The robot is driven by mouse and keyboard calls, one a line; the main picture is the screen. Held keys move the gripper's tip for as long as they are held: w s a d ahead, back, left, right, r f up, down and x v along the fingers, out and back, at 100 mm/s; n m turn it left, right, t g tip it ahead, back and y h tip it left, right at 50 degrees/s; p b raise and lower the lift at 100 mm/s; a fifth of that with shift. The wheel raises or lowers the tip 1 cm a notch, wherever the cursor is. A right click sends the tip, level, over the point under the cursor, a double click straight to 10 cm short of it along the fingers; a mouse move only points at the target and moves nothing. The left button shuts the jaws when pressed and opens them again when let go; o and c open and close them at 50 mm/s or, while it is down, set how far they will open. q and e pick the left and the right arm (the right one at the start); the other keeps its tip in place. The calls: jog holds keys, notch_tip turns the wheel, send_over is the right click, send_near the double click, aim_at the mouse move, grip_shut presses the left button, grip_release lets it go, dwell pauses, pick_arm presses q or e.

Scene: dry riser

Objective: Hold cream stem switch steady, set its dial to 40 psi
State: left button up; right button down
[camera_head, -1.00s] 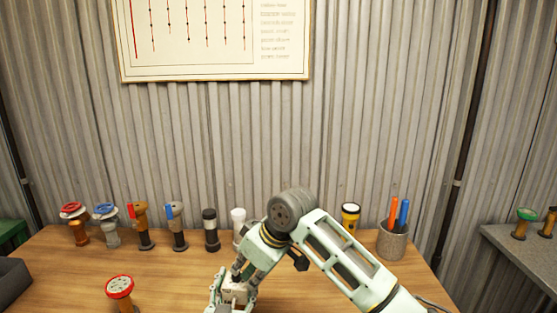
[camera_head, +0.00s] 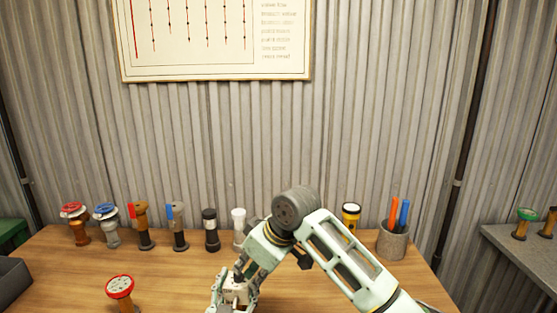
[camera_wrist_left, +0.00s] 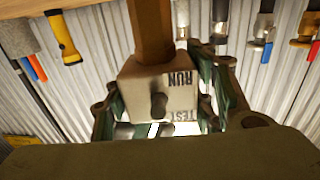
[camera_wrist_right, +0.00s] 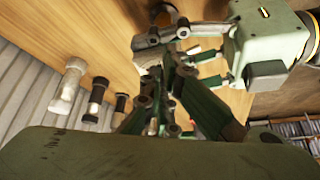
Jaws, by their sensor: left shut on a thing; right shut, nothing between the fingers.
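The cream stem switch (camera_wrist_left: 158,85) is a cream box on a brown stem (camera_wrist_left: 150,30). In the left wrist view it bears TEST and RUN lettering and a small dark knob (camera_wrist_left: 158,106). My left gripper (camera_wrist_left: 160,118) is shut on the box, with its green fingers at both sides. In the head view the cream box (camera_head: 238,293) is partly hidden by the grippers. My right gripper (camera_head: 240,272) is shut and empty, close above the box; its fingers (camera_wrist_right: 160,85) show in the right wrist view beside my left gripper (camera_wrist_right: 190,50). I cannot make out the dial's reading.
A row of valves and fittings, including a red-wheeled one (camera_head: 73,222), stands along the back of the table. A red-topped fitting (camera_head: 120,288) stands front left. A yellow flashlight (camera_head: 350,217) and a pen cup (camera_head: 392,240) are at right. The table's middle left is clear.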

pick_arm(q)
jog(key=shift+a, duration=0.15)
pick_arm(e)
jog(key=shift+d+r, duration=0.1)
jog(key=shift+r, duration=2.75)
pick_arm(q)
jog(key=o, duration=1.6)
